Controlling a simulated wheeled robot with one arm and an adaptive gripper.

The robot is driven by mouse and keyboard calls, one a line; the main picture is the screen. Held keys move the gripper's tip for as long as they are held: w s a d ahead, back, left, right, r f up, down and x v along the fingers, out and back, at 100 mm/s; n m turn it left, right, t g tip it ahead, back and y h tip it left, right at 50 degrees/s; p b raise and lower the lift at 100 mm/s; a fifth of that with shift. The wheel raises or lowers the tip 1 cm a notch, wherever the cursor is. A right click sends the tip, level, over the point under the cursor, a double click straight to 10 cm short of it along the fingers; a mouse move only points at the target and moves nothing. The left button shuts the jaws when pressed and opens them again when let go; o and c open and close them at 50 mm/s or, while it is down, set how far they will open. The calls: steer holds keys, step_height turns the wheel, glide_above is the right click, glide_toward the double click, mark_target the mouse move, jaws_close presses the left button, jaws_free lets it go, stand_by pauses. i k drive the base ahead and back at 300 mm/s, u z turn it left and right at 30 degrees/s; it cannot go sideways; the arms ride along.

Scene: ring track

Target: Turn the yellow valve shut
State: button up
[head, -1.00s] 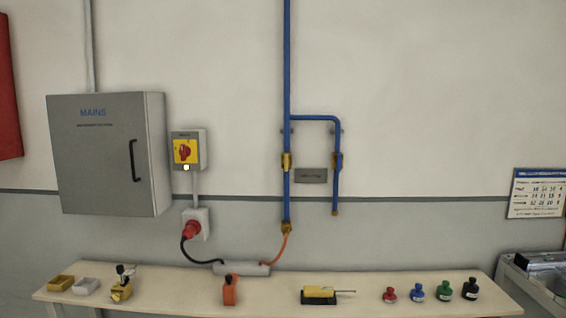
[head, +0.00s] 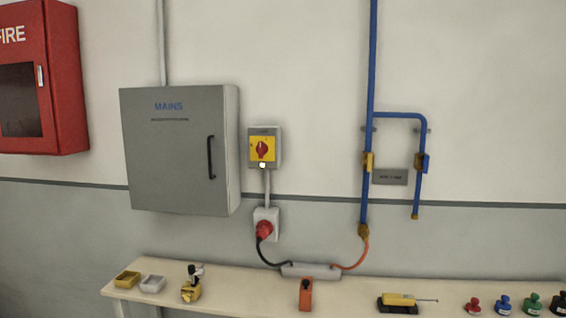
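A yellow valve handle (head: 368,162) sits on the vertical blue pipe (head: 371,80) on the wall. It looks upright, in line with the pipe. A second valve with a blue handle (head: 422,163) sits on the short right branch of the pipe. A small grey plate (head: 390,177) with unreadable lettering is fixed between the two valves. My gripper is not in view.
Left of the pipes are a red-knobbed switch (head: 262,148), a grey MAINS cabinet (head: 170,170) and a red FIRE cabinet (head: 75,80).

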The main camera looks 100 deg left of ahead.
mark_target(369, 161)
steer(key=u, duration=3.45)
steer(key=i, duration=1.8)
steer(key=u, duration=0.15)
